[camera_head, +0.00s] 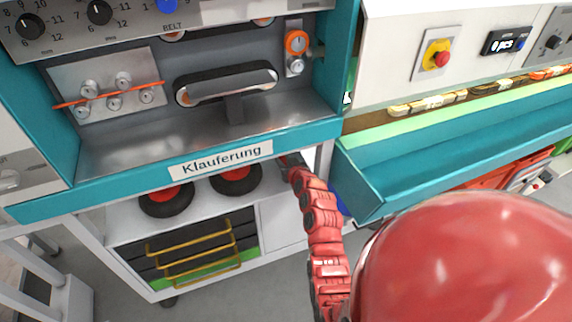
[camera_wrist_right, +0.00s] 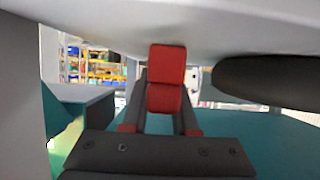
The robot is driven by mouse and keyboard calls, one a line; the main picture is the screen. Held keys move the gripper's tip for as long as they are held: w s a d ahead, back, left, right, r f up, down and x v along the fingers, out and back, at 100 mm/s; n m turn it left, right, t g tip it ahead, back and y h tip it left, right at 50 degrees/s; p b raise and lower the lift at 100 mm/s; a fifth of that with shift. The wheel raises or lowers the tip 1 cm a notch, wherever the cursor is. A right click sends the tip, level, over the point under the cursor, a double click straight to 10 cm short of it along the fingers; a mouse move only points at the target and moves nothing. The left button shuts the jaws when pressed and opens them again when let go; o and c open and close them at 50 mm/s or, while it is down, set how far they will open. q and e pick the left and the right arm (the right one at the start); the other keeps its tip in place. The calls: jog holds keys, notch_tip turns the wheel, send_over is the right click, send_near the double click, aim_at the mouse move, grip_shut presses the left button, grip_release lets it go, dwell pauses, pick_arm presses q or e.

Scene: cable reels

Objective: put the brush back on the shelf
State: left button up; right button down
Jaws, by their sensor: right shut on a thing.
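My right gripper (camera_head: 287,161) reaches under the front edge of the machine, at the right end of the white shelf (camera_head: 205,208). In the right wrist view the gripper (camera_wrist_right: 160,92) is shut, with red blocks between and at its dark fingers. I take what it holds to be the brush, but cannot clearly tell it from the finger pads. The shelf surface shows close to the fingertips in that view. No other brush stands out. My left gripper is not in view.
Two black reels with red hubs, a left one (camera_head: 166,201) and a right one (camera_head: 236,180), stand on the shelf left of my gripper. The teal machine edge with the "Klauferung" label (camera_head: 221,159) overhangs the shelf. A teal trough (camera_head: 372,185) lies to the right.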

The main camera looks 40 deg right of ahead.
jog(key=shift+f, duration=0.3)
jog(key=c, duration=0.6)
grip_release()
jog(key=s+f+p+v, duration=0.1)
jog(key=f+p+v, duration=0.1)
jog(key=v, duration=1.4)
jog(key=s+f+p+v, duration=0.1)
jog(key=f+p+v, duration=0.2)
jog(key=v, duration=1.3)
jog(key=shift+s+a+f+p, duration=0.15)
jog(key=shift+s+a+p, duration=0.15)
jog(key=shift+p, duration=0.8)
